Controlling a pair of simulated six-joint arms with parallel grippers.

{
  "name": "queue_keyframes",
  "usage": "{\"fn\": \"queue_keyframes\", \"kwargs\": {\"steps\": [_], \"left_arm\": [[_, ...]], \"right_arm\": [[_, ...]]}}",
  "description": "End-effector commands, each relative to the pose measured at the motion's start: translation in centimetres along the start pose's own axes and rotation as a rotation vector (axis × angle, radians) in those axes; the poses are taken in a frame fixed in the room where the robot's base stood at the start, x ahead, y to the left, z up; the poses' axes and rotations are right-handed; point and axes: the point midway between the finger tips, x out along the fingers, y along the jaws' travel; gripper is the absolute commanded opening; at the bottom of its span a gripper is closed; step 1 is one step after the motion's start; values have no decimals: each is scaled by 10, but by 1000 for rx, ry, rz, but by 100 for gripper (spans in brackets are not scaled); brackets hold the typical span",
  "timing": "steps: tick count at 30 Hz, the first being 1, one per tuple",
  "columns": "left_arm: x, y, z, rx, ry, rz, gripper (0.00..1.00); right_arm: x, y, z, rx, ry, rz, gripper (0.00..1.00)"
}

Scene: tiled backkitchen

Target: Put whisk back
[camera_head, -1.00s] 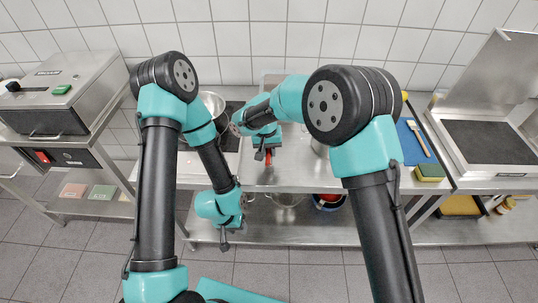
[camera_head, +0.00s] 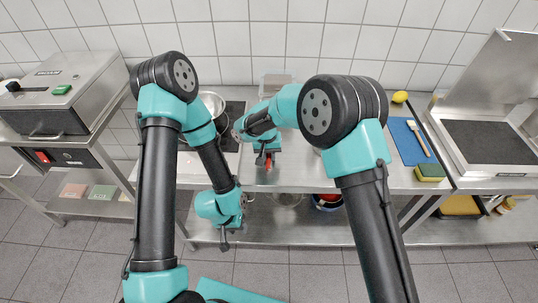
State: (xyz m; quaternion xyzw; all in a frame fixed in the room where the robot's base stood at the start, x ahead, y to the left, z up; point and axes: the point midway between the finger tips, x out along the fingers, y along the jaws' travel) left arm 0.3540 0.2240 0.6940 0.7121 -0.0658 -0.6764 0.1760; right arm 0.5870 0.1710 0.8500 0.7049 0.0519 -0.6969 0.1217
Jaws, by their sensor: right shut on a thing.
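My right gripper (camera_head: 264,161) is over the middle of the steel table (camera_head: 315,178), in front of my dark forearm. It is shut on a small red thing (camera_head: 269,159), of which only a little shows. I cannot tell from its shape whether this is the whisk's handle. No wire loops of a whisk can be made out. My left gripper (camera_head: 225,242) hangs lower, in front of the table's front edge and apart from the table. Its fingers are too small to tell open from shut.
A metal pan (camera_head: 213,102) stands on a dark hob at the back left. A blue board (camera_head: 405,150), a yellow lemon (camera_head: 400,96) and a sponge (camera_head: 430,171) lie at right. A grey container (camera_head: 277,80) is at the back. Bowls (camera_head: 288,199) stand on the lower shelf.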

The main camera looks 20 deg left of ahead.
Motion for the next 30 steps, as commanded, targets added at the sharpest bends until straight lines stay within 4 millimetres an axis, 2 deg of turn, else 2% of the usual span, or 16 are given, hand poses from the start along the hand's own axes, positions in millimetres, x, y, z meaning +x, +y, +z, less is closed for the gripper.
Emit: {"fn": "queue_keyframes", "kwargs": {"steps": [5, 6, 13, 23, 26, 30], "left_arm": [[0, 0, 0, 0, 0, 0, 38], [0, 0, 0, 0, 0, 0, 38], [0, 0, 0, 0, 0, 0, 38], [0, 0, 0, 0, 0, 0, 38], [0, 0, 0, 0, 0, 0, 38], [0, 0, 0, 0, 0, 0, 38]], "right_arm": [[3, 0, 0, 0, 0, 0, 0], [2, 0, 0, 0, 0, 0, 24], [2, 0, 0, 0, 0, 0, 46], [0, 0, 0, 0, 0, 0, 46], [-6, 0, 0, 1, 1, -1, 46], [-25, 0, 0, 1, 3, -1, 46]]}}
